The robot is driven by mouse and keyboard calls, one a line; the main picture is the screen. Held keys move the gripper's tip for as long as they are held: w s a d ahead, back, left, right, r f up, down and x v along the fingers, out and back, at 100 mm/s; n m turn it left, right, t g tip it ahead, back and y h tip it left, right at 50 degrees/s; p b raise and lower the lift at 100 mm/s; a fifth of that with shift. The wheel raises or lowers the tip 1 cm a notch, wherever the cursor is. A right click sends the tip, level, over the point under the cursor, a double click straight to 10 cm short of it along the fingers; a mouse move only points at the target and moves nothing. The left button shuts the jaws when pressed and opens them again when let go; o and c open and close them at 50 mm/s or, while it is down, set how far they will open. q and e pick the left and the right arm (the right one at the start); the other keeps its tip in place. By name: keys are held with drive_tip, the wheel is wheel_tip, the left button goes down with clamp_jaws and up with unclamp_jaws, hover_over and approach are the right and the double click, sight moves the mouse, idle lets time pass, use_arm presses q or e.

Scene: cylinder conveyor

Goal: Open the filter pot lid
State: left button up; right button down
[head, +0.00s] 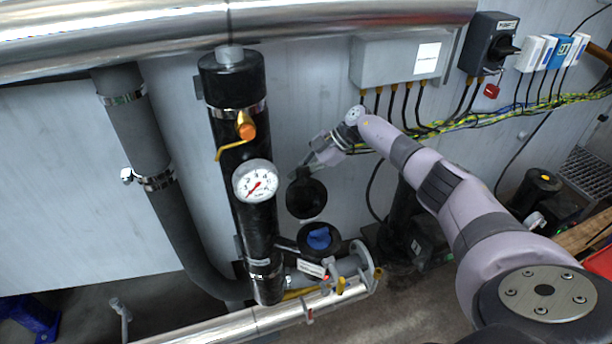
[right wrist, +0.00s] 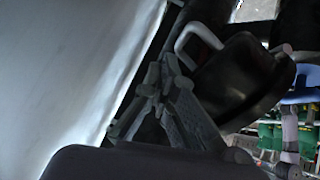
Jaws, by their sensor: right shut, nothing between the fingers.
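The filter pot (head: 311,252) is a short black pot beside the tall black cylinder, and something blue shows in its mouth. Its round black lid (head: 306,199) stands raised above and behind the pot, so the mouth is uncovered. My right gripper (head: 311,163) is just above the lid's upper edge, near the wall. In the right wrist view its fingers (right wrist: 162,72) are shut and empty, close beside the dark lid (right wrist: 240,80) and its pale loop handle (right wrist: 198,38). I cannot tell whether they touch the lid. My left gripper is not in view.
The tall black cylinder with a pressure gauge (head: 256,181) and an orange-yellow valve handle (head: 246,131) stands left of the pot. A grey junction box (head: 385,62) with hanging cables is above right. A valve and metal pipe (head: 345,270) lie in front of the pot.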

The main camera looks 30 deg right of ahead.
drive_tip(key=shift+w+d+f, duration=0.1)
drive_tip(key=shift+w+f, duration=0.25)
drive_tip(key=shift+f, duration=0.35)
drive_tip(key=v, duration=1.2)
